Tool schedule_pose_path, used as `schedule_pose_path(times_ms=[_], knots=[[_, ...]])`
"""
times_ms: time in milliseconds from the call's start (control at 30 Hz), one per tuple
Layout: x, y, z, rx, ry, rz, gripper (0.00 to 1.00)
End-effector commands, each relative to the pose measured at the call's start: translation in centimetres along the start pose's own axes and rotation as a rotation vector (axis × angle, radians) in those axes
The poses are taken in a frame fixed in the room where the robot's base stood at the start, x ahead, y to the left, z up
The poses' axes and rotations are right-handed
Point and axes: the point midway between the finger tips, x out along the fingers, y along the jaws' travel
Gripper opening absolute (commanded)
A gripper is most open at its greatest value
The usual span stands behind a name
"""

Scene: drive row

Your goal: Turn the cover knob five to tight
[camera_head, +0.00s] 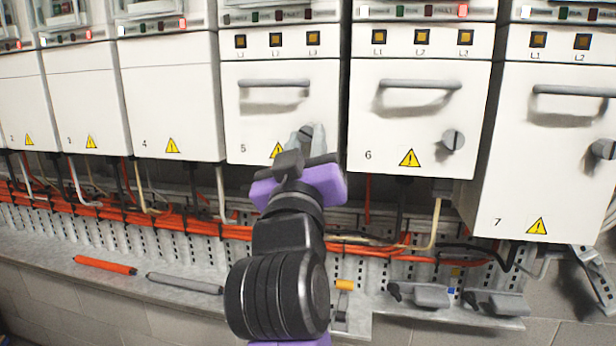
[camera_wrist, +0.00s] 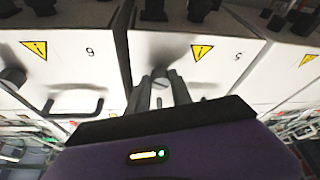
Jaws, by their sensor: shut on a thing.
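The unit marked 5 (camera_head: 255,128) is a white drive with a bar handle (camera_head: 274,83) and a warning triangle. Its cover knob (camera_head: 305,133) is a small grey knob at the lower right of the cover, mostly hidden by my gripper. My gripper (camera_head: 309,137) reaches up to it from below, with its fingers on the knob. In the wrist view the two fingers of my gripper (camera_wrist: 161,88) are shut on the grey knob (camera_wrist: 160,80), in front of the cover of unit 5 (camera_wrist: 222,72). The knob's slot angle cannot be made out.
Unit 6 (camera_head: 400,125) stands close on the right with its own slotted knob (camera_head: 453,140); unit 4 (camera_head: 172,100) is on the left. Orange cables (camera_head: 130,215) run below. A red tool (camera_head: 105,265) and a grey tool (camera_head: 184,284) lie on the ledge.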

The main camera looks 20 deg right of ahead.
Motion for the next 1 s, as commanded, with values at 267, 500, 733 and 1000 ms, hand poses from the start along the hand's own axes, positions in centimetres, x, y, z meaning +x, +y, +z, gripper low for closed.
schedule_pose_path(times_ms=[267,500,733,1000], knots=[[-0.36,-0.52,0.59,0.199,0.005,0.082,0.00],[-0.31,-0.70,0.45,0.385,0.004,0.157,0.00],[-0.18,-0.79,0.18,0.580,0.003,0.240,0.00],[0.03,-0.86,-0.27,0.781,0.002,0.323,0.00]])
